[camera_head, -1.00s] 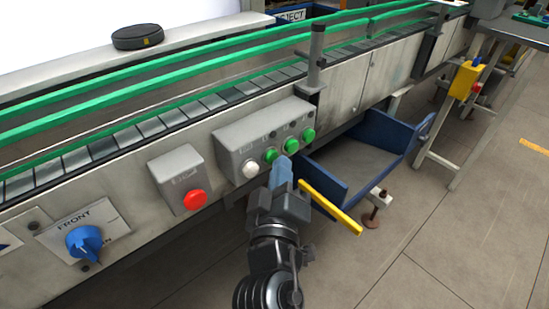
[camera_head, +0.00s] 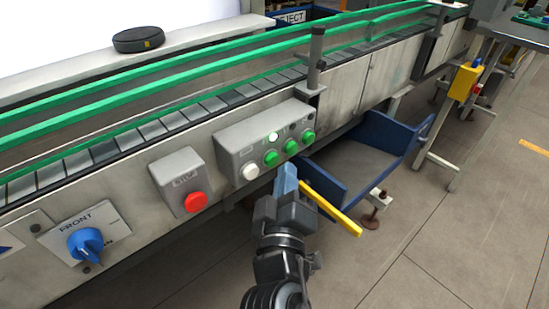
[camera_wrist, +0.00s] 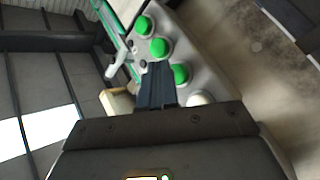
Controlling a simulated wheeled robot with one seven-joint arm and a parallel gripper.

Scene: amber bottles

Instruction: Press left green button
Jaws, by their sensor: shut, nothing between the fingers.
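The left green button (camera_head: 270,158) is on the front of a grey control box (camera_head: 234,144), just right of a white button (camera_head: 250,171). Two more green buttons (camera_head: 291,147) (camera_head: 308,136) follow to its right. In the wrist view the left green button (camera_wrist: 180,74) shows beside the white button (camera_wrist: 199,98). My gripper (camera_head: 288,168) has blue fingers, shut and empty. It appears in front of the box, below and right of the left green button, apparently apart from it. The fingers (camera_wrist: 157,72) also show in the wrist view. A small round lamp (camera_head: 273,136) on the box glows pale green.
A red stop button (camera_head: 195,201) on its own box and a blue rotary switch (camera_head: 84,242) are to the left. A blue open bin (camera_head: 390,145) with a yellow edge bar (camera_head: 332,208) lies right of my gripper. The conveyor (camera_head: 180,119) runs behind the controls.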

